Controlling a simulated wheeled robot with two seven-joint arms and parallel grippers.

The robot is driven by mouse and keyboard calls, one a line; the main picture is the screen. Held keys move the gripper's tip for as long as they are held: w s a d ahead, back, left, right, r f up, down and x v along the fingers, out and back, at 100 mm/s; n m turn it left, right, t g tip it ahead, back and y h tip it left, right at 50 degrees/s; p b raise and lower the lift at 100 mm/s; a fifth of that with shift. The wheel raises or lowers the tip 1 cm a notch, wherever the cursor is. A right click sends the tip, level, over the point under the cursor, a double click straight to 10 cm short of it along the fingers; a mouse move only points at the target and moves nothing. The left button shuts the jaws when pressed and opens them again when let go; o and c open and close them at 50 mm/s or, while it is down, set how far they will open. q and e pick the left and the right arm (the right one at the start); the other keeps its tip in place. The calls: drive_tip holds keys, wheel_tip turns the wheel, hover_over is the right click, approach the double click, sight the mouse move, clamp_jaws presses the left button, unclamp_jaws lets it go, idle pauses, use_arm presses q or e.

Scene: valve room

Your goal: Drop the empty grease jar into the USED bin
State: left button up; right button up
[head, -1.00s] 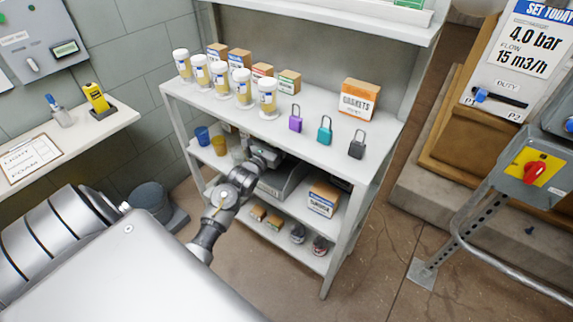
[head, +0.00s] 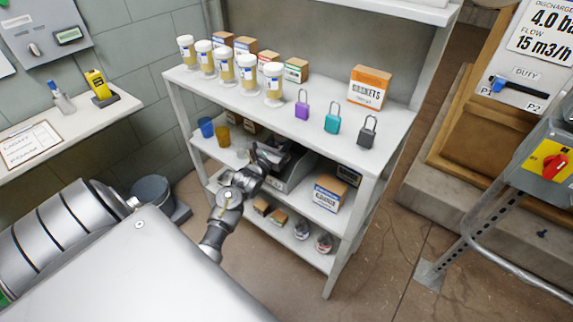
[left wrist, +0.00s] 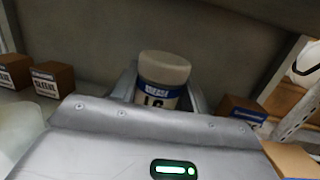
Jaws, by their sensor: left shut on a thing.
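My left gripper (head: 266,160) is at the front of the shelf rack's middle level, beside a grey open bin (head: 303,170). In the left wrist view the left gripper (left wrist: 160,92) is shut on a jar (left wrist: 163,78) with a pale lid and a blue-and-white label, only partly readable. The jar's lower part is hidden behind the gripper body, and in the head view I cannot make the jar out. No USED sign is readable; a round grey bucket (head: 152,191) stands on the floor at the left. My right gripper is not in view.
The rack's top shelf (head: 330,125) holds several yellowish jars (head: 227,68), boxes and padlocks (head: 332,122). Blue and amber cups (head: 222,135) stand left of my gripper. A boxed item (head: 327,193) sits to its right.

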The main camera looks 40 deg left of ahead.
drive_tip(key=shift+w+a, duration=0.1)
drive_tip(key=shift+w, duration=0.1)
use_arm(q)
drive_tip(key=o, duration=1.5)
drive_tip(key=shift+f, duration=0.1)
drive_tip(key=shift+s+f, duration=0.15)
drive_tip(key=shift+s, duration=0.15)
drive_tip(key=s+d+f+b, duration=0.1)
drive_tip(key=s, duration=0.9)
drive_tip(key=shift+d, duration=0.15)
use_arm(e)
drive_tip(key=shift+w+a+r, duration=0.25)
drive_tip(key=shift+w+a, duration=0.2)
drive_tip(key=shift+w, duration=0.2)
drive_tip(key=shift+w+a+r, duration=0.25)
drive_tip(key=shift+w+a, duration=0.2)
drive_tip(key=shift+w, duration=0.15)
